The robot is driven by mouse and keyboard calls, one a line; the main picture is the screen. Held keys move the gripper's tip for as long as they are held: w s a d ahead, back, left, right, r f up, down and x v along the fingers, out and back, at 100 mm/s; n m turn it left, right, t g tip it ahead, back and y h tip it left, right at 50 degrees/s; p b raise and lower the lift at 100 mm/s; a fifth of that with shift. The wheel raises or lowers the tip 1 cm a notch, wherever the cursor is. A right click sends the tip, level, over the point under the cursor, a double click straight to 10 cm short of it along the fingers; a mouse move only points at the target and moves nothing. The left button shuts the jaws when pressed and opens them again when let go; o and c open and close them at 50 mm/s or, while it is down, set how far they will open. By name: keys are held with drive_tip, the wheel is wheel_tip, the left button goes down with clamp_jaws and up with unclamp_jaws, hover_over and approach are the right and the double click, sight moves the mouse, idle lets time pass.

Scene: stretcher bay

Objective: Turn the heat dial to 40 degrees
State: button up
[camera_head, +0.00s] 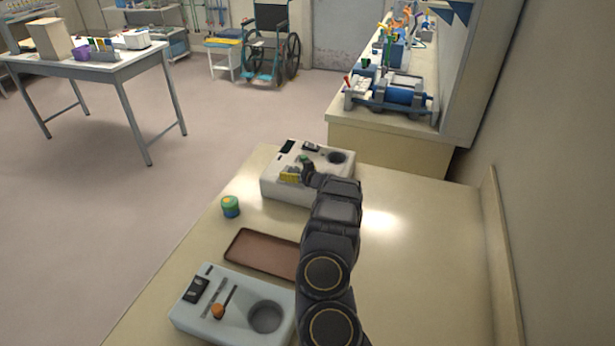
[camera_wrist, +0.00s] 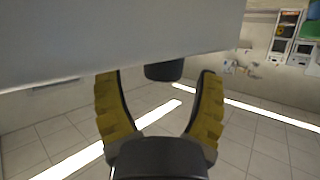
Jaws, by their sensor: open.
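A white box-shaped device (camera_head: 318,187) stands at the far end of the counter, with a dark display and a round well on top. My gripper (camera_head: 290,177) is at this device, its yellow finger pads showing near the top. In the wrist view the device's pale face (camera_wrist: 60,45) fills the upper part. A short dark knob (camera_wrist: 163,71), likely the heat dial, sticks out from its lower edge. It sits between my open fingertips, with a gap on both sides. The dial's markings and the display's reading cannot be made out, and my arm hides part of the counter.
A pale blue device (camera_head: 185,318) with an orange-knobbed slider and a round well stands at the near left. A brown tray (camera_head: 262,252) and a small green-and-blue jar (camera_head: 230,206) lie between. The counter's right side (camera_head: 430,260) is clear.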

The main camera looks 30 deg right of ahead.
drive_tip(key=a+v, duration=0.1)
drive_tip(key=v, duration=0.9)
drive_tip(key=shift+s+d+r, duration=0.15)
drive_tip(key=shift+s+d, duration=0.2)
drive_tip(key=shift+r, duration=0.1)
